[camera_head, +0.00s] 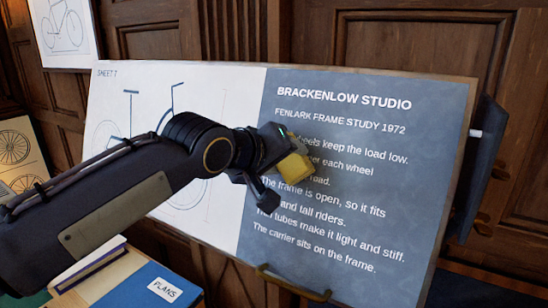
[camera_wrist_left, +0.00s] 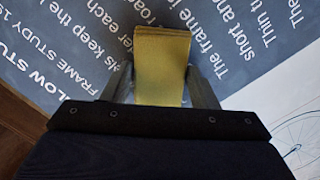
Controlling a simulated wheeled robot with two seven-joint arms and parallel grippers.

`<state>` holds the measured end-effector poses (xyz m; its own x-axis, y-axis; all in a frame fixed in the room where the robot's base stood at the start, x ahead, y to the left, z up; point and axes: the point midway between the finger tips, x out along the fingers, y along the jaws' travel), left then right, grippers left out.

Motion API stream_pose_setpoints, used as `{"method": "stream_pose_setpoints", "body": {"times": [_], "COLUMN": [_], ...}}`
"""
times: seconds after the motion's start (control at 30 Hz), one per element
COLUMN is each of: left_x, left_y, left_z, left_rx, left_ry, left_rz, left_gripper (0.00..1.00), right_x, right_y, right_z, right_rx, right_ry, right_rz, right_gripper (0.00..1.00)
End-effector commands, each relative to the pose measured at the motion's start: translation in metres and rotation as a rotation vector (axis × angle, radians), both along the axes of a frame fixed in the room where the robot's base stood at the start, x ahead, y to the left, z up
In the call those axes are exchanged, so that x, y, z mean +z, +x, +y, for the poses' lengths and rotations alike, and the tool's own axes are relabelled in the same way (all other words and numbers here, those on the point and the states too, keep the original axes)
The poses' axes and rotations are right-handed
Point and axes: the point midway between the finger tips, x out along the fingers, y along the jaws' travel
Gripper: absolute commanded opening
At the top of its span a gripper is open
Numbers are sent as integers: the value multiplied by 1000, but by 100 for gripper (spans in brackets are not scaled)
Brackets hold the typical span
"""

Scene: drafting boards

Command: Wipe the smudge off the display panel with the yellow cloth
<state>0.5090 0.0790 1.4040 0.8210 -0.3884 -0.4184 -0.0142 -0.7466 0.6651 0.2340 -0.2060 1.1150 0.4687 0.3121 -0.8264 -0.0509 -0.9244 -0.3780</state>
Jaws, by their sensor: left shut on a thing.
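The display panel (camera_head: 345,255) is a tilted board with a white bicycle drawing on the left and grey-blue text on the right. My left gripper (camera_head: 284,152) is in front of the left part of the text. It is shut on the yellow cloth (camera_head: 295,168), a folded pad. The left wrist view shows the cloth (camera_wrist_left: 161,62) between the two fingers, over the panel's lettering (camera_wrist_left: 215,35). I cannot tell whether the cloth touches the panel. I cannot make out a clear smudge; the gripper and cloth hide some of the text. My right gripper is not in view.
A dark flat object (camera_head: 482,165) stands at the panel's right edge. A brass-coloured bar (camera_head: 290,284) runs along the panel's lower edge. A blue "PLANS" book (camera_head: 150,288) lies at the lower left. Wood panelling (camera_head: 405,40) is behind.

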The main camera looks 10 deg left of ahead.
Motion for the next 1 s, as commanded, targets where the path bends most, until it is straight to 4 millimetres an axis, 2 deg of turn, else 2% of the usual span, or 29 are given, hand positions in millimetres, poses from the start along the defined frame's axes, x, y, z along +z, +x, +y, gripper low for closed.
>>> {"method": "stream_pose_setpoints", "body": {"times": [0.17,0.4,0.67,1.0], "left_x": [-1,-2,-1,-2], "left_y": [-2,-10,-14,-21], "left_z": [-7,-27,-35,-61], "left_rx": [-3,-4,-1,-3], "left_ry": [1,2,1,2], "left_rz": [0,1,0,0], "left_gripper": [35,35,35,35], "right_x": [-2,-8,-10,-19], "right_y": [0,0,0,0], "right_z": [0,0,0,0], "right_rx": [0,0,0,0], "right_ry": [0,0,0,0], "right_rz": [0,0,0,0], "right_gripper": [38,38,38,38]}}
